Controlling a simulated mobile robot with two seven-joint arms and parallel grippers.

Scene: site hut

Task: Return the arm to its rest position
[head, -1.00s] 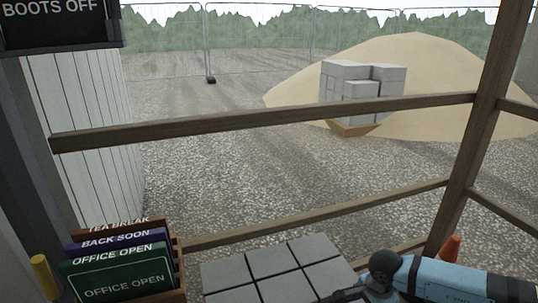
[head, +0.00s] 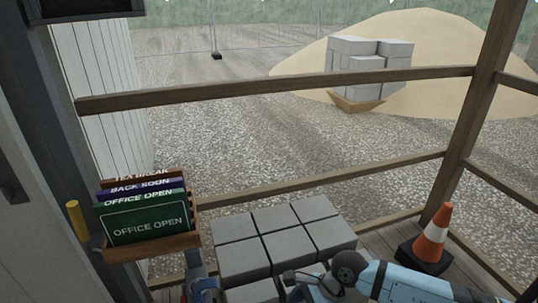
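My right arm, light blue with a dark grey joint, comes in from the lower right and reaches left over the grey block stack. Its dark gripper (head: 292,279) is at the near side of the blocks, small and partly lost against them; I cannot tell whether it is open or shut. No held thing can be made out there. A blue and grey part of mine, seemingly the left gripper (head: 198,272), shows at the bottom edge below the sign rack. It is mostly cut off, and its fingers cannot be made out.
A wooden rack (head: 152,249) holds several signs, a green OFFICE OPEN sign (head: 146,222) in front. Grey blocks (head: 284,235) stand at the lower middle. An orange and white cone (head: 433,233) stands at right. A wooden railing (head: 290,91) crosses ahead, with gravel beyond.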

